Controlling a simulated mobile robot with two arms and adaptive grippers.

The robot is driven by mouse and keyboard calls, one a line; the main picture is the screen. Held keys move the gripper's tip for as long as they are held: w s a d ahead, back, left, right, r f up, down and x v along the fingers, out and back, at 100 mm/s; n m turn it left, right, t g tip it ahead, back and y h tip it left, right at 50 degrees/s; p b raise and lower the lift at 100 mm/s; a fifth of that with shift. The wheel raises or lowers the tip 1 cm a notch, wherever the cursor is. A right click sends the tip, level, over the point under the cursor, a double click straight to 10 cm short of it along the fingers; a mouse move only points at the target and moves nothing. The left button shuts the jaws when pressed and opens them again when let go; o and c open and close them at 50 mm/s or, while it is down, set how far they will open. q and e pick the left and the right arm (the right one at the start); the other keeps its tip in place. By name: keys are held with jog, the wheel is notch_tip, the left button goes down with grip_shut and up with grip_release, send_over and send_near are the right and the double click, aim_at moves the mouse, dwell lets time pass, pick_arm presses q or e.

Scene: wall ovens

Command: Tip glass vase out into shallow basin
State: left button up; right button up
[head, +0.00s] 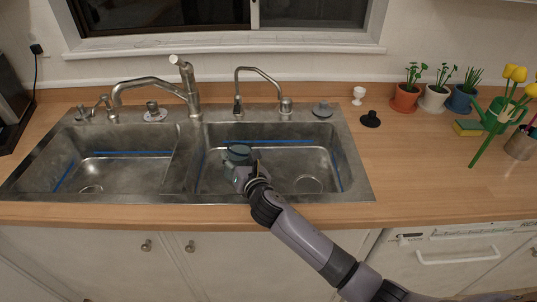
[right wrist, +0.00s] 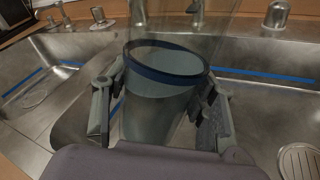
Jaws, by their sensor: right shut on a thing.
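The glass vase (right wrist: 160,105), smoky and see-through with a dark blue rim, stands between the fingers of my right gripper (right wrist: 158,108) in the right wrist view. Its open mouth shows at the top, and I cannot make out any contents. In the head view, the right gripper (head: 240,166) holds the small-looking vase (head: 238,152) over the left part of the right sink basin (head: 318,160). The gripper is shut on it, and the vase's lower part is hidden. The left sink basin (head: 125,172) is empty. I cannot tell which basin is the shallow one. My left gripper is out of view.
A large faucet (head: 160,88) and a thin curved faucet (head: 258,72) rise behind the basins. A divider (head: 188,160) separates the basins. On the right counter stand a white cup (head: 358,95), a black stopper (head: 370,119), potted plants (head: 405,98) and a green watering can (head: 490,120).

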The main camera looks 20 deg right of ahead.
aim_at(242, 163)
jog(key=shift+w+d+f+m, duration=0.15)
jog(key=shift+f+m, duration=0.25)
jog(key=shift+f, duration=0.2)
jog(key=shift+d+m+g, duration=0.15)
jog(key=shift+m+g, duration=0.25)
jog(key=shift+w+d+f+m+y+p, duration=0.1)
jog(key=shift+f+m+y+p, duration=0.05)
jog(key=shift+m+y+p, duration=0.2)
jog(key=shift+f+m+g, duration=0.15)
jog(key=shift+m+g, duration=0.35)
jog(key=shift+m, duration=0.05)
jog(key=shift+s+a+m+y+p, duration=0.2)
jog(key=shift+a+m+y+p, duration=0.1)
jog(key=shift+m+y, duration=0.35)
jog(key=shift+a+r+m+g+p, duration=0.1)
jog(key=shift+r+m+g+p, duration=0.45)
jog(key=shift+r+m, duration=0.15)
jog(key=shift+f+m+g+y+b, duration=0.25)
jog(key=shift+f+m+y+b, duration=0.3)
jog(key=shift+f+b, duration=0.25)
jog(key=shift+w+d+f+m+y+b, duration=0.25)
jog(key=shift+d+f+m+b, duration=0.35)
jog(key=shift+f+b, duration=0.1)
dwell(0.9)
